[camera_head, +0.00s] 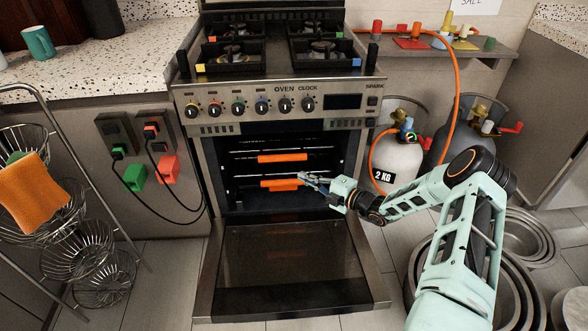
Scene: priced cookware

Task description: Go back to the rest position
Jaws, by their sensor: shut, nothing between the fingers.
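My gripper (306,178) is at the mouth of the oven (282,200), close to the lower of two orange rack handles (279,184). It is shut and holds nothing. I cannot tell whether it touches the handle. The upper orange handle (282,158) is just above. My mint-green arm reaches in from the right. The oven door (284,262) hangs open and down, below my gripper.
Gas cylinders (397,160) with an orange hose (453,90) stand right of the oven. Metal pots (527,240) sit on the floor at right, near my arm. A wire basket rack (60,215) with an orange cloth (33,203) stands at left.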

